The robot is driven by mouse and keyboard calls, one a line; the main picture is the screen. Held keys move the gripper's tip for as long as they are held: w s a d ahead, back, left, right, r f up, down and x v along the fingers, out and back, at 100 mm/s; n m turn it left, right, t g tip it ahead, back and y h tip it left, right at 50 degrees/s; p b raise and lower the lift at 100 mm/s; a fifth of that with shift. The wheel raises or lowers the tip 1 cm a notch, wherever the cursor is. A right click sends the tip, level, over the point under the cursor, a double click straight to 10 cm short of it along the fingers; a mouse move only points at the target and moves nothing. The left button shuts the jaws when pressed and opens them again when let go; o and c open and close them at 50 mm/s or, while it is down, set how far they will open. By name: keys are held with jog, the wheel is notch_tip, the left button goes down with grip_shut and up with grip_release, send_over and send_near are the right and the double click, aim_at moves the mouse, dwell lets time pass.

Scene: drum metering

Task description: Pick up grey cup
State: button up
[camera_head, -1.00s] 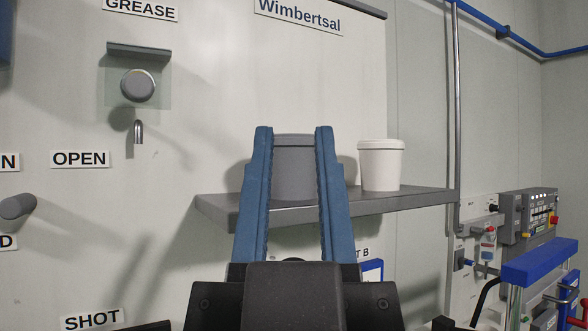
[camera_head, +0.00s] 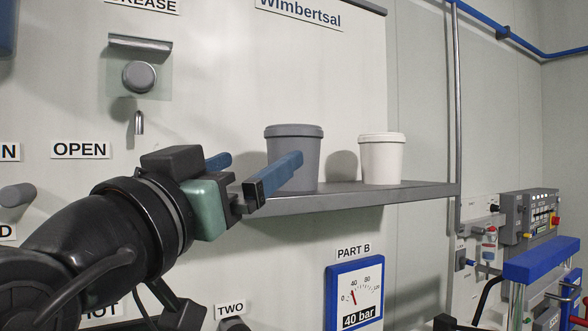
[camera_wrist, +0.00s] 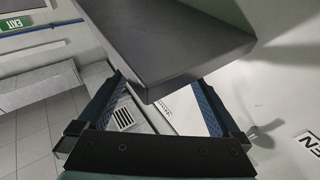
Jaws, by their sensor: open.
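The grey cup (camera_head: 292,144) stands upright with its lid on the wall shelf (camera_head: 390,194), left of a white cup (camera_head: 381,160). My gripper (camera_head: 262,162) is at the shelf's left end, its blue fingers open and pointing right. In the head view the near finger crosses in front of the grey cup's lower left side; I cannot tell whether it touches. Nothing is seen held between the fingers. In the wrist view the open fingers (camera_wrist: 158,86) show with the shelf's dark slab and corner (camera_wrist: 165,50) between and beyond them. The grey cup does not show there.
A blue-framed pressure gauge (camera_head: 354,295) is on the wall below the shelf. A round grey knob (camera_head: 139,77) and a small spout (camera_head: 138,123) are at the upper left. A control panel (camera_head: 530,215) and a blue-topped frame (camera_head: 540,262) stand at the right.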

aim_at(277, 151)
jog(key=s+a+r+m+g+h, duration=0.1)
jog(key=s+a+m+g+h, duration=0.2)
jog(key=s+a+g, duration=0.15)
jog(key=shift+m+g+h, duration=0.3)
jog(key=shift+g, duration=0.45)
jog(key=p+x, duration=0.2)
jog(key=x, duration=0.6)
jog(key=shift+d+r, duration=0.15)
jog(key=shift+d, duration=0.3)
jog(key=p+x, duration=0.3)
jog(key=x, duration=0.1)
jog(key=shift+w+d+r+p, duration=0.2)
jog(key=shift+w+p, duration=0.1)
jog(key=shift+p, duration=0.1)
jog(key=shift+w+d+f, duration=0.1)
jog(key=shift+w, duration=0.05)
jog(key=c, duration=1.3)
jog(key=shift+o, duration=0.2)
